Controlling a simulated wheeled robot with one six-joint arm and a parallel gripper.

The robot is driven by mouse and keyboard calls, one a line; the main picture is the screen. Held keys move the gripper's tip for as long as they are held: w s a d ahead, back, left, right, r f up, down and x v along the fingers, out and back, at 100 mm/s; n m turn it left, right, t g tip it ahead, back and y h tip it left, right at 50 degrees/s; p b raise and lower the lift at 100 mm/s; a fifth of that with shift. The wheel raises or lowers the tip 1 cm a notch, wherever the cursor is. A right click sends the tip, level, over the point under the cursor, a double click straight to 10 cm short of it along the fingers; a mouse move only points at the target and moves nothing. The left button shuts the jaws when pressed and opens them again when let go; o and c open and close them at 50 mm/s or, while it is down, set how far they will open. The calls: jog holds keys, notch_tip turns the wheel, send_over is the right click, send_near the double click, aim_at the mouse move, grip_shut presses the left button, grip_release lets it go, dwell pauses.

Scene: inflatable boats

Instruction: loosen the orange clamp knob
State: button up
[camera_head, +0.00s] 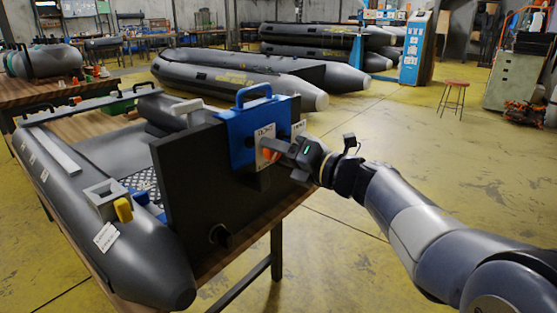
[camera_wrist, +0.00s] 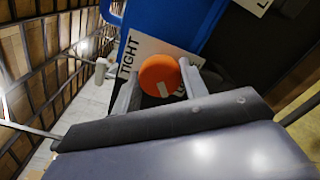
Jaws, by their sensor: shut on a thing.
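The orange clamp knob (camera_wrist: 160,76) is round and sits on a white label with the word TIGHT beside it. In the head view the knob (camera_head: 269,154) shows only as a small orange patch at the front of the blue clamp (camera_head: 243,128). The clamp sits over the top edge of the boat's dark transom board (camera_head: 205,185). My gripper (camera_head: 271,149) reaches in from the right and is shut on the knob. In the wrist view its two fingers (camera_wrist: 159,84) stand on the left and right sides of the knob.
The grey inflatable boat (camera_head: 150,265) lies on a wooden table. A yellow-handled part (camera_head: 123,209) sits on its near tube. Other inflatable boats (camera_head: 240,85) lie on the floor behind. A red stool (camera_head: 455,99) stands at the right. The yellow floor right of the table is open.

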jog(key=shift+f, duration=0.2)
jog(key=shift+f+n+b, duration=0.1)
jog(key=shift+n+b, duration=0.4)
jog(key=shift+b, duration=0.15)
jog(key=n+b, duration=0.4)
jog(key=shift+b, duration=0.35)
jog(key=shift+r+n+p, duration=0.2)
jog(key=shift+n+p, duration=0.1)
jog(key=shift+n, duration=0.7)
jog(key=o, duration=1.2)
jog(key=shift+c, duration=0.2)
